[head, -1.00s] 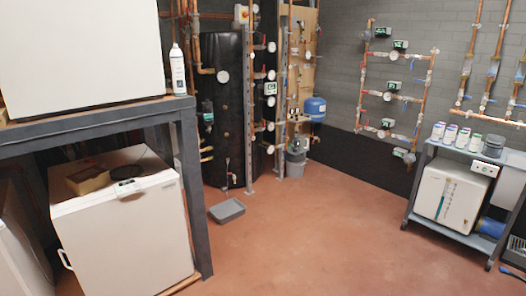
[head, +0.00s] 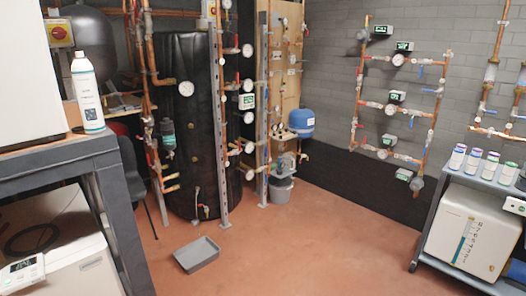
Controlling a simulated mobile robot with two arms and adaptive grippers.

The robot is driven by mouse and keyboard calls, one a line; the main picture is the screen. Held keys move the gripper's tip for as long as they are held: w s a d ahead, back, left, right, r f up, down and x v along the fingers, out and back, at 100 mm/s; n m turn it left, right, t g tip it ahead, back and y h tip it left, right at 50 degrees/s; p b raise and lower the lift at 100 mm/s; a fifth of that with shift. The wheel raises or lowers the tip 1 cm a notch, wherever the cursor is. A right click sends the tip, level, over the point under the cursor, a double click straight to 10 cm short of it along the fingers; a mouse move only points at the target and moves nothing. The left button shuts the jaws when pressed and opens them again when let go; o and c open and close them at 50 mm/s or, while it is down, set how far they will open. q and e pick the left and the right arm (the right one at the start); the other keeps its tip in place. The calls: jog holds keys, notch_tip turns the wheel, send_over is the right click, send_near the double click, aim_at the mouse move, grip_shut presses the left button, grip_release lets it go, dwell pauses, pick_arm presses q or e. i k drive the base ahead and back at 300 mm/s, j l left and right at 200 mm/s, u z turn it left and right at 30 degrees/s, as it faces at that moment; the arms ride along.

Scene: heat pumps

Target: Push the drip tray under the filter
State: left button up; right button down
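The drip tray (head: 197,254) is a shallow grey open tray lying on the reddish floor, left of the middle of the head view. It looks empty. The filter is probably the dark teal-capped canister (head: 168,136) on the copper pipes in front of the black tank; I cannot be sure of this. The tray lies on the floor in front of the pipework and to the right of the canister, not directly below it. Neither of my grippers shows in the head view.
A grey metal bench (head: 98,160) with a white bottle (head: 87,95) stands at the left. A grey bucket (head: 281,190) stands by the back pipes. A wheeled cart (head: 428,225) with several small cans is at the right. The middle floor is clear.

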aim_at(193, 256)
jog(key=i+u, duration=0.2)
jog(key=i, duration=0.3)
jog(key=i+l+u, duration=0.25)
jog(key=i, duration=0.2)
jog(key=i+l+u, duration=0.2)
jog(key=i, duration=0.3)
jog(key=i+l+u, duration=0.25)
jog(key=i, duration=0.2)
